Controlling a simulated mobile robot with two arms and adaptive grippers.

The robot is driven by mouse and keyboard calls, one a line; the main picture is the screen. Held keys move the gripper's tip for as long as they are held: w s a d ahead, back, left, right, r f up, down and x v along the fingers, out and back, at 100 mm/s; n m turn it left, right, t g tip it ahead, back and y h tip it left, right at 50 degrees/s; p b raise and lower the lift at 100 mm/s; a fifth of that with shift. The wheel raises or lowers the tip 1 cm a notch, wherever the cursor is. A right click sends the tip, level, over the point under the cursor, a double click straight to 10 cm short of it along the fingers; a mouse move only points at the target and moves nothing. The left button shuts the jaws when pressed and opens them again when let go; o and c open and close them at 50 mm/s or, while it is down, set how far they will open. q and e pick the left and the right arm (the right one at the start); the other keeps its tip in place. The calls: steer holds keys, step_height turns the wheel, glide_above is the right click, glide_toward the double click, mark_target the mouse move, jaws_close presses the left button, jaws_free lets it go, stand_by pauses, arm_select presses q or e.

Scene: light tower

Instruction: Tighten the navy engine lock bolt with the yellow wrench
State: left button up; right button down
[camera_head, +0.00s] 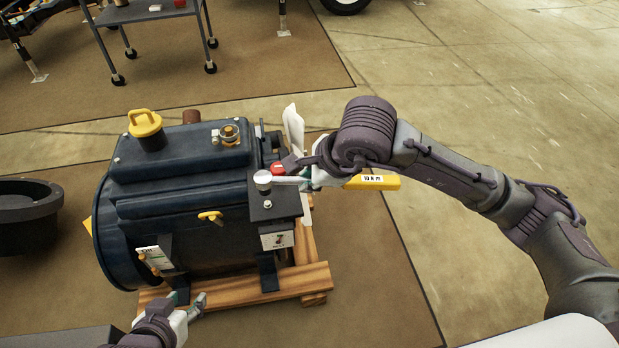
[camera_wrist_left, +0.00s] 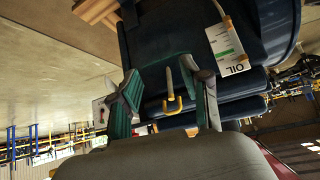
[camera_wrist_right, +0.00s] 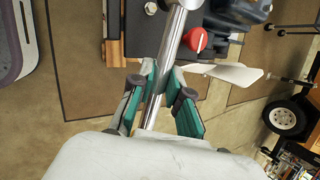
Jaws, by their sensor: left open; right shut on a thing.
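The navy engine (camera_head: 190,235) sits on a wooden pallet. On its right side is a dark bracket plate (camera_head: 285,207) with a round silver bolt head (camera_head: 263,178). My right gripper (camera_head: 312,172) is shut on the yellow wrench (camera_head: 374,183), whose yellow handle sticks out to the right. The wrench's silver end reaches the bolt; whether it is fully seated cannot be told. My left gripper (camera_head: 187,300) is open and empty low in front of the engine.
A red knob (camera_head: 278,168) and a white fan-like part (camera_head: 293,128) are close to my right gripper. A yellow dipstick handle (camera_head: 211,216) and an OIL tag (camera_head: 152,257) are on the engine front. A black tub (camera_head: 28,222) stands left. Floor at right is clear.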

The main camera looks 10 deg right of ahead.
arm_select(q)
steer(key=s, duration=0.1)
steer(key=s+a+f+g, duration=0.1)
steer(key=shift+s+f+g+y, duration=0.1)
steer(key=shift+s+g+y, duration=0.2)
steer(key=shift+f, duration=0.15)
stand_by(0.4)
